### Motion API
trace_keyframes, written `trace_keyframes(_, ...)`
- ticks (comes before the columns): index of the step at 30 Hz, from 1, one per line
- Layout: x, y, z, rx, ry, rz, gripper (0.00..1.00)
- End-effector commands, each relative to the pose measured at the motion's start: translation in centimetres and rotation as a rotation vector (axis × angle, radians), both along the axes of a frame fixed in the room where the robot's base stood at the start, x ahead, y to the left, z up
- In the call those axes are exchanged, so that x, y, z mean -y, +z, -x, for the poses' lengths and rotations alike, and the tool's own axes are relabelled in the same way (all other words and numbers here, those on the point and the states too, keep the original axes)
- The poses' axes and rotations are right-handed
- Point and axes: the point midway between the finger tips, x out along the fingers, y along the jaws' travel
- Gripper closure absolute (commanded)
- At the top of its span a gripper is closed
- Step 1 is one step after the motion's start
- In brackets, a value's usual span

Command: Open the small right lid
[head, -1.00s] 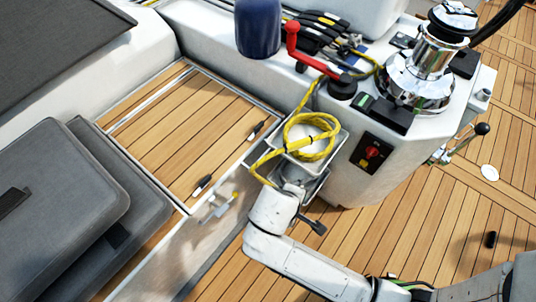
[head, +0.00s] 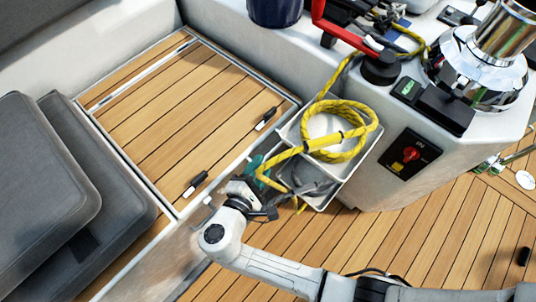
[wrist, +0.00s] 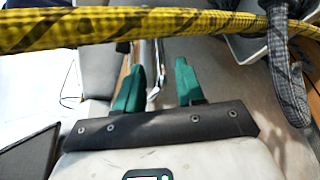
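The wooden-slatted lid (head: 180,110) lies flat and shut in the bench beside the grey cushions in the head view. Two small black-and-silver fittings, a near one (head: 195,184) and a far one (head: 267,117), sit along its right side. My gripper (head: 257,167) is just right of the lid's right edge, close to the yellow rope and the white bins. In the wrist view its green fingers (wrist: 157,85) stand apart, with a shiny metal bar (wrist: 150,62) showing beyond and between them. I cannot tell whether they touch it.
Yellow rope (head: 322,143) hangs over the white bins (head: 318,190) and crosses the wrist view in front of the fingers. A red handle (head: 345,32), a chrome winch (head: 480,70) and a switch panel (head: 410,154) stand to the right. Grey cushions (head: 45,165) lie left.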

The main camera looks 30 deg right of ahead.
Motion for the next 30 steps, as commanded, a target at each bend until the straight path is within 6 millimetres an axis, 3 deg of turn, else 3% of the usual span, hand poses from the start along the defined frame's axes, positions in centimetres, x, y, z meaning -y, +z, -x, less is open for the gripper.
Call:
trace_keyframes(9, 3.5, -1.0, -2.6, 0.001, -0.002, -0.001, 0.62)
trace_keyframes(21, 4.1, -1.1, -3.0, 0.0, -0.001, -0.002, 0.62)
trace_keyframes(30, 4.1, -1.1, -3.0, 0.0, -0.001, -0.002, 0.9)
